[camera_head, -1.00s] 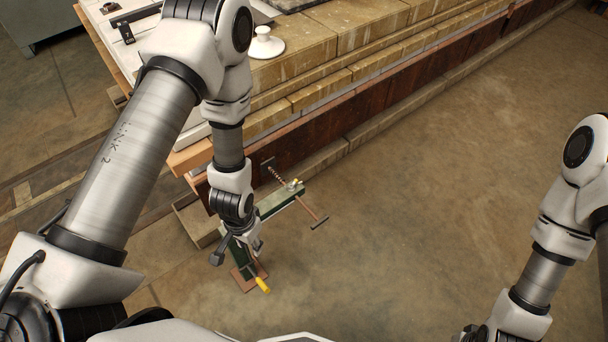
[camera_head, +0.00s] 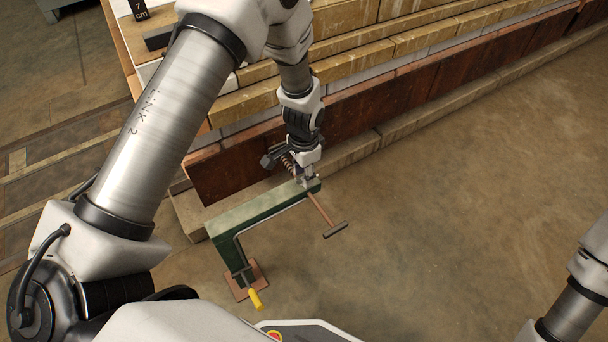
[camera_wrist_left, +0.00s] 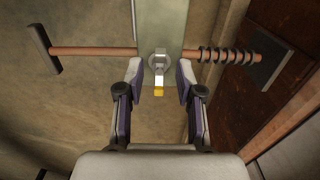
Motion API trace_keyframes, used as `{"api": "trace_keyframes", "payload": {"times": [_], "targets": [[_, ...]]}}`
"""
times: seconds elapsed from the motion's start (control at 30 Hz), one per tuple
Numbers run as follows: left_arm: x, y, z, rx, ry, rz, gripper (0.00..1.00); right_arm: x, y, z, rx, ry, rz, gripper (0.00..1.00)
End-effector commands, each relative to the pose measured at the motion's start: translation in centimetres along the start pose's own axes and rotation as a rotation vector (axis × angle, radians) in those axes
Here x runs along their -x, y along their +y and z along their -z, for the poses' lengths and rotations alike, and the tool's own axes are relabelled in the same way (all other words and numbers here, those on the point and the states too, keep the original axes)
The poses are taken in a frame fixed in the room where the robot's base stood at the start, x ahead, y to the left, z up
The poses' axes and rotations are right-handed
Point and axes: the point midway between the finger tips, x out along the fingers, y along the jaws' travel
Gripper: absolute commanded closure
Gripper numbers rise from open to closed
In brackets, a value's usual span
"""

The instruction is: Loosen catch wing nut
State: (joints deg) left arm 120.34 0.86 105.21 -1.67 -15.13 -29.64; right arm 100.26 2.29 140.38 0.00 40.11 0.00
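The wing nut (camera_wrist_left: 159,62) is a small silver piece with a yellow tip on the end of a green bar (camera_head: 262,211). In the left wrist view it sits between the two fingers of my left gripper (camera_wrist_left: 159,72). The fingers are spread, with a gap on each side of it. In the head view my left gripper (camera_head: 309,178) is over the far end of the green bar and hides most of the nut. A copper-coloured rod (camera_wrist_left: 95,51) with a dark crossbar crosses the bar there. My right gripper is out of view.
A spring (camera_wrist_left: 230,56) on the rod faces a dark plate (camera_wrist_left: 273,62) by the brown side wall of the stack. A yellow handle (camera_head: 255,299) and a brown foot plate are at the bar's near end. The floor to the right is clear.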

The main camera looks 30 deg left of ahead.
Motion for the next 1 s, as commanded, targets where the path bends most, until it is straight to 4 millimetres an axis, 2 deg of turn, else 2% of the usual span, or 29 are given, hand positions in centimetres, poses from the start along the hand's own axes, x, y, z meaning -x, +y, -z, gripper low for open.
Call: {"api": "trace_keyframes", "payload": {"times": [0.17, 0.2, 0.3, 0.67, 1.0], "targets": [[0.0, 0.0, 0.0, 0.0, 0.0, 0.0, 0.64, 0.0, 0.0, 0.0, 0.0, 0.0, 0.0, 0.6], [0.0, 0.0, 0.0, 0.0, 0.0, 0.0, 0.67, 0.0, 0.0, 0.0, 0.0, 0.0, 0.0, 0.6], [0.0, 0.0, 0.0, 0.0, 0.0, 0.0, 1.0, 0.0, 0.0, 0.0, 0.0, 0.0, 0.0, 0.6], [0.0, 0.0, 0.0, 0.01, 0.0, 0.0, 1.0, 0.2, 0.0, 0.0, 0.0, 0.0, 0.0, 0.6], [0.3, 0.1, -0.1, 0.142, -0.002, -0.001, 1.0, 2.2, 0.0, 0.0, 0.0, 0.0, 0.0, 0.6]]}}
